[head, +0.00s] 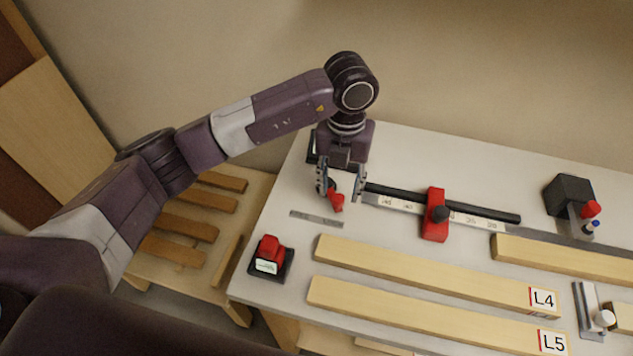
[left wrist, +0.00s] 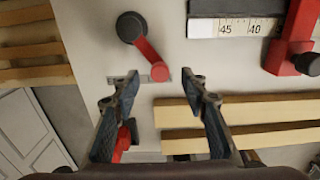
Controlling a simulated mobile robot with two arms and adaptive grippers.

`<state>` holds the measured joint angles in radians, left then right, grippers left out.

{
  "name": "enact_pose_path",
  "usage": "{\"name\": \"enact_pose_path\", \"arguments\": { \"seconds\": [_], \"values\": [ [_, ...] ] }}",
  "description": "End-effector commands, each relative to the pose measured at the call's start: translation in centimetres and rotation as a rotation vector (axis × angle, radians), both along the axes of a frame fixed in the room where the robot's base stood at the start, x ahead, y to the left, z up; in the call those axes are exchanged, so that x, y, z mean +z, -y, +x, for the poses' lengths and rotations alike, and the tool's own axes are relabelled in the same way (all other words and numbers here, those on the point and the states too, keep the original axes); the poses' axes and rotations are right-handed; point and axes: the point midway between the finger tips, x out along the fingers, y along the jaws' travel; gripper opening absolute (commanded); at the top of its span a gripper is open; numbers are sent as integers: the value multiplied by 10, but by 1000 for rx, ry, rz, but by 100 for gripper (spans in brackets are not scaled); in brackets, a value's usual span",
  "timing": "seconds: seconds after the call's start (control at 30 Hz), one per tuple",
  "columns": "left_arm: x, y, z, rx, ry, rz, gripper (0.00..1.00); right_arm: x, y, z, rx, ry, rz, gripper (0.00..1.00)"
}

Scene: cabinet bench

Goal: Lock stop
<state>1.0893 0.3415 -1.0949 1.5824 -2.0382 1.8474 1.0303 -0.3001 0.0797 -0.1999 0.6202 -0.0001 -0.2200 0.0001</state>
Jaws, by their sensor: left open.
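The red stop (head: 434,228) with a black knob (head: 438,214) sits across the black rail (head: 485,213) with its white scale. The stop shows at the right edge of the left wrist view (left wrist: 283,58). My left gripper (head: 341,192) is open at the rail's left end, pointing down, apart from the stop. A red lever (head: 337,203) shows between its fingers in the head view. In the left wrist view, this lever (left wrist: 150,55) runs from a black round hub (left wrist: 131,27) and lies ahead of the open fingertips. I cannot tell whether anything touches it. My right gripper is out of view.
A red block on a black base (head: 268,262) stands at the bench's front left. Boards L4 (head: 430,272) and L5 (head: 420,313) lie in front. A flat metal strip (head: 316,219) lies near the gripper. A black block (head: 569,195) stands at the right.

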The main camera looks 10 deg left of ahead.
Motion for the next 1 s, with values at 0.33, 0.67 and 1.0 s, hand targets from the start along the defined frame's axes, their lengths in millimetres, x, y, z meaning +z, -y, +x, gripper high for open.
{"name": "enact_pose_path", "arguments": {
  "seconds": [0.33, 0.67, 1.0],
  "values": [
    [39, 0, 0, 1, 1, 1, 41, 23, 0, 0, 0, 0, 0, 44],
    [55, 0, 0, 0, 0, 0, 41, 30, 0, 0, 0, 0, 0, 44],
    [54, 0, 0, 1, 0, 0, 41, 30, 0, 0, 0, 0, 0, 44]
  ]
}}
